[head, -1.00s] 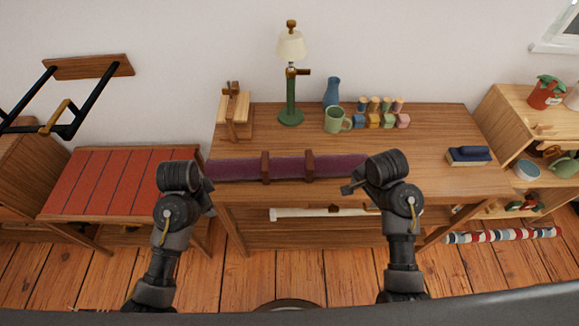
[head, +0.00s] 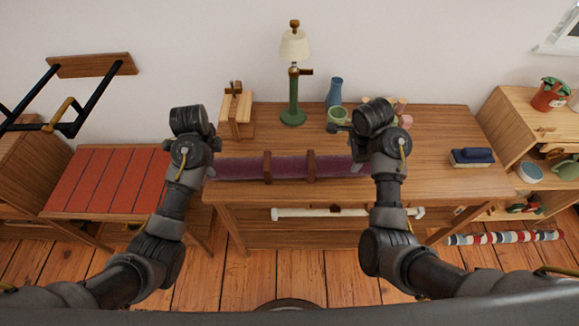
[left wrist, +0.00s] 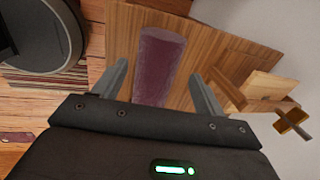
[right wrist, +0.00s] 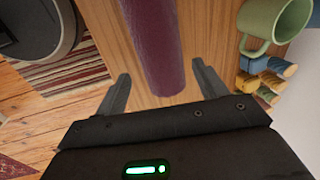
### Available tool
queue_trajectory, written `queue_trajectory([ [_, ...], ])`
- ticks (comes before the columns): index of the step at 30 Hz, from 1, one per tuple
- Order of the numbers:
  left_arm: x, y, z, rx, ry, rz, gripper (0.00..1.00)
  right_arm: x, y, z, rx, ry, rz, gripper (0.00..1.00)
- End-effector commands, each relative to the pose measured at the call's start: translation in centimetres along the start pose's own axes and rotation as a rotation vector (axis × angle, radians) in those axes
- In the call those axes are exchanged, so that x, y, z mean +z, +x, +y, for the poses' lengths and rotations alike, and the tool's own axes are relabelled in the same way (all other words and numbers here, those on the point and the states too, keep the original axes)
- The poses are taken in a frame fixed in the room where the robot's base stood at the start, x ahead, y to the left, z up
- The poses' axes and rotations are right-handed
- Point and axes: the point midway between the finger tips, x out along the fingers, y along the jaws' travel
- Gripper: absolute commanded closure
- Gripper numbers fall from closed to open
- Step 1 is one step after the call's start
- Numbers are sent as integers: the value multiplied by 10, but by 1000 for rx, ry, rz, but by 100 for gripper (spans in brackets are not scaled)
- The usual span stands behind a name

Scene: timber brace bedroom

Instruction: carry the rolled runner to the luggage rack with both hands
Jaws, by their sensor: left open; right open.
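The rolled runner, a purple roll with two brown bands (head: 240,167), lies along the front of the wooden table. My left gripper (head: 214,160) is open at its left end; in the left wrist view the roll (left wrist: 158,65) shows between the spread fingers (left wrist: 156,82). My right gripper (head: 352,150) is open at its right end; in the right wrist view the roll's end (right wrist: 163,60) lies between the fingers (right wrist: 160,80). Neither is closed on it, and I cannot tell the height gap. A low red-topped rack with dark stripes (head: 105,182), apparently the luggage rack, stands left of the table.
On the table (head: 440,190) are a lamp (head: 293,75), a wooden stand (head: 235,108), a blue vase (head: 334,92), a green mug (head: 338,115) and a dark blue brush-like block (head: 472,157). A shelf (head: 510,115) stands right. The red top is clear.

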Motion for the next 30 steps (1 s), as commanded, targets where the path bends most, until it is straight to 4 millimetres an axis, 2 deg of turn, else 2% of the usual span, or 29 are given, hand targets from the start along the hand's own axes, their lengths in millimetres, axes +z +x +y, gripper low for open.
queue_trajectory([
  [9,0,56,1,4,-2,0,29,-1,56,0,2,-3,3,29],
  [15,0,80,0,1,-3,0,29,0,80,0,1,-3,1,29],
  [21,0,90,0,1,0,-1,29,0,90,0,0,-1,0,29],
  [30,0,91,0,0,0,-1,30,0,91,0,0,-1,-1,30],
])
